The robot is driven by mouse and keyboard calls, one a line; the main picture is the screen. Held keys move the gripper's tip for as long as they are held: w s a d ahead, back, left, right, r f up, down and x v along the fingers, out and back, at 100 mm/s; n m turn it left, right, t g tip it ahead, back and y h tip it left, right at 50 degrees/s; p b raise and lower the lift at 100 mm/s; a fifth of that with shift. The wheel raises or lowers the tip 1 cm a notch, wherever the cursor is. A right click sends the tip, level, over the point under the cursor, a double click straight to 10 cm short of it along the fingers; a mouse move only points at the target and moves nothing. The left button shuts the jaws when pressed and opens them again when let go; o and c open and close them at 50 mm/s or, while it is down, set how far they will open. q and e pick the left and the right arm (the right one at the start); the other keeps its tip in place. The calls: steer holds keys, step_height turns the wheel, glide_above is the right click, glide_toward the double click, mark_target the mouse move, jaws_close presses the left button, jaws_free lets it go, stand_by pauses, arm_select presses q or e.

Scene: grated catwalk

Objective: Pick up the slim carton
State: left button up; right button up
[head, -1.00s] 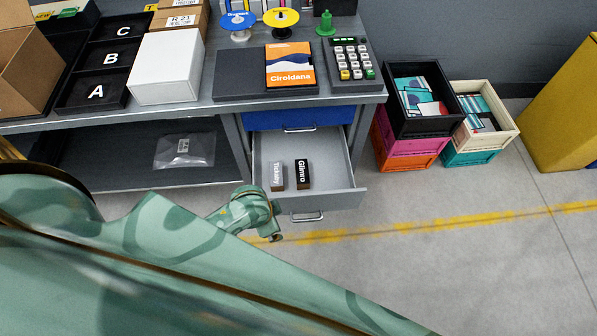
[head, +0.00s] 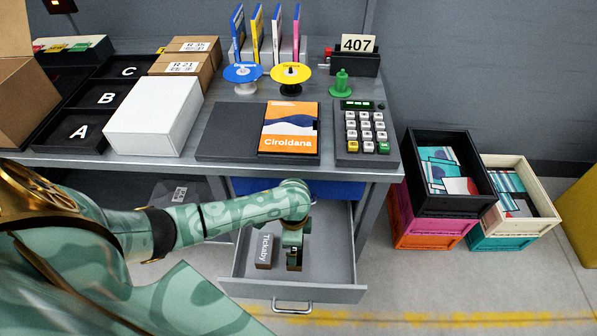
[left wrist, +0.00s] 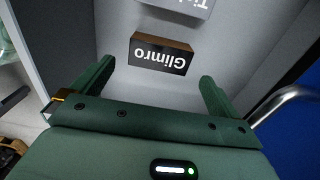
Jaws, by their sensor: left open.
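Two small cartons stand in the open grey drawer (head: 335,291). One is grey-white, marked Tickaby (head: 264,251); part of it also shows at the top of the left wrist view (left wrist: 183,6). The other is black with brown sides, marked Glimro (left wrist: 160,56); in the head view my gripper mostly hides it. My left gripper (head: 293,248) is over the drawer above the Glimro carton. In the left wrist view its fingers (left wrist: 156,85) are spread and empty, with the Glimro carton just beyond and between them. My right gripper is not in view.
The workbench (head: 210,166) stands behind and above the drawer, holding a white box (head: 155,115), an orange Ciroldana box (head: 290,128) and a keypad (head: 366,130). Stacked crates (head: 440,205) stand on the floor at right. A drawer handle (left wrist: 285,98) is close to the right finger.

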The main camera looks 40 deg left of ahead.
arm_select(q)
step_height(320, 180, down, 2)
steer(key=shift+f+b, duration=0.1)
steer(key=shift+b, duration=0.2)
steer(key=shift+f, duration=0.4)
steer(key=f+b, duration=0.4)
steer(key=f, duration=0.1)
steer(key=shift+s+a+f, duration=0.1)
steer(key=shift+a, duration=0.2)
steer(key=shift+r, duration=0.2)
steer(key=c, duration=0.7)
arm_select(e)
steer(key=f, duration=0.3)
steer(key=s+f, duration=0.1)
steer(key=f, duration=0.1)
